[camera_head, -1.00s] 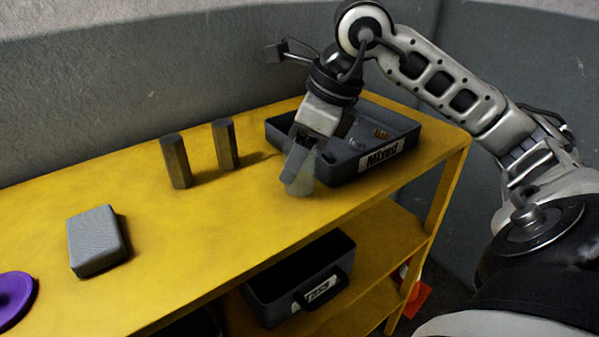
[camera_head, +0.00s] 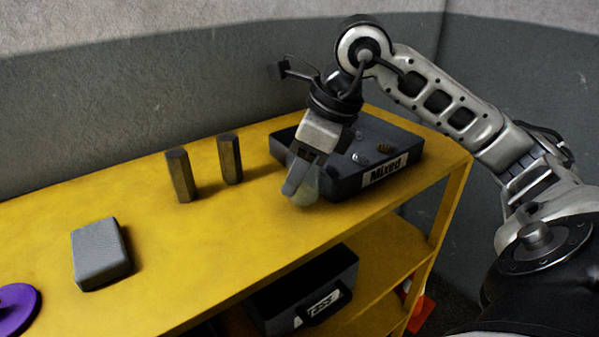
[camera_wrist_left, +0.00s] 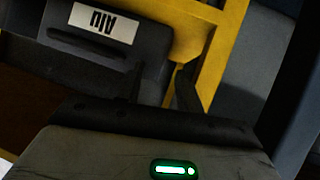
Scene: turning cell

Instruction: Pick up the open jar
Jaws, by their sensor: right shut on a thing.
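The open jar (camera_head: 306,192) is clear and stands on the yellow bench top, at the front left of the bin marked "Mixed". My right gripper (camera_head: 303,182) comes down over it from above and is shut on it. The fingers hide part of the jar, and I cannot tell whether its base touches the bench.
The "Mixed" bin (camera_head: 345,183) with small metal parts stands close behind the jar. Two dark hexagonal bars (camera_head: 180,177) stand to the left. A grey block (camera_head: 100,253) and a purple disc (camera_head: 17,308) lie further left. Another bin (camera_head: 300,290) sits on the lower shelf.

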